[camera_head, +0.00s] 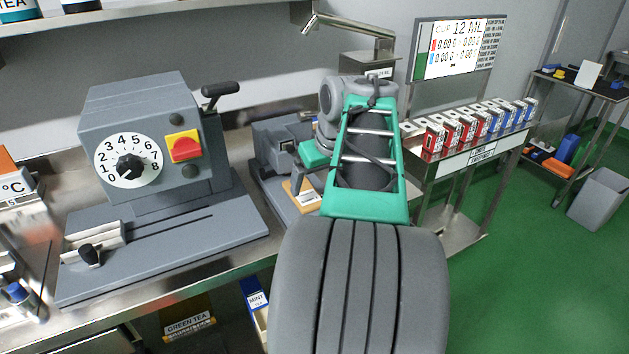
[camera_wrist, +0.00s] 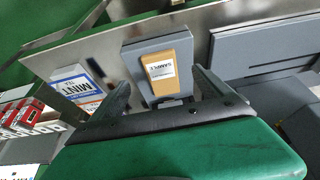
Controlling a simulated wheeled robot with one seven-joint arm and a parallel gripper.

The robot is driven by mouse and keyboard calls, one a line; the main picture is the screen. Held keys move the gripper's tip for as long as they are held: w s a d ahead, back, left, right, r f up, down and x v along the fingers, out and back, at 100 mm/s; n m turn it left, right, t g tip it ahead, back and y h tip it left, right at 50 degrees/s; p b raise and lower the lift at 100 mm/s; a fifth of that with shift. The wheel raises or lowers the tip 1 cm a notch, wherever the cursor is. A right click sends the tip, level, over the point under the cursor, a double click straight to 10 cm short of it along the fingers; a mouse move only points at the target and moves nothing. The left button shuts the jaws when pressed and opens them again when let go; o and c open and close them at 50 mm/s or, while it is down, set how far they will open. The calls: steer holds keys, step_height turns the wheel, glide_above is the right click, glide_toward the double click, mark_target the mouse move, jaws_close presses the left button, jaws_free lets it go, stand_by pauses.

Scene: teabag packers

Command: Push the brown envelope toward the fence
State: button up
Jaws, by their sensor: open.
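The brown envelope (camera_head: 304,190) lies on a grey plate, partly hidden behind my arm. In the wrist view the envelope (camera_wrist: 182,47) has a white SAMPLE label and lies on a small grey plate (camera_wrist: 133,62). My gripper (camera_wrist: 147,69) is open, with one dark finger on either side of the envelope in that picture. I see nothing held between the fingers. In the head view my gripper (camera_head: 304,172) is by the envelope, mostly hidden by the arm; I cannot tell whether it touches. I cannot clearly make out the fence.
A grey dial machine (camera_head: 140,130) stands left on the steel bench. A grey unit (camera_head: 270,140) stands behind the envelope. A MINT box (camera_wrist: 75,90) sits below the bench edge. Small red and blue boxes (camera_head: 465,130) line a stand at right, under a screen (camera_head: 458,48).

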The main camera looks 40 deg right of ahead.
mark_target(310, 200)
steer(key=shift+b+x, duration=0.4)
steer(key=shift+x, duration=3.5)
steer(key=shift+c, duration=0.2)
steer(key=shift+w, duration=0.1)
steer(key=c, duration=1.4)
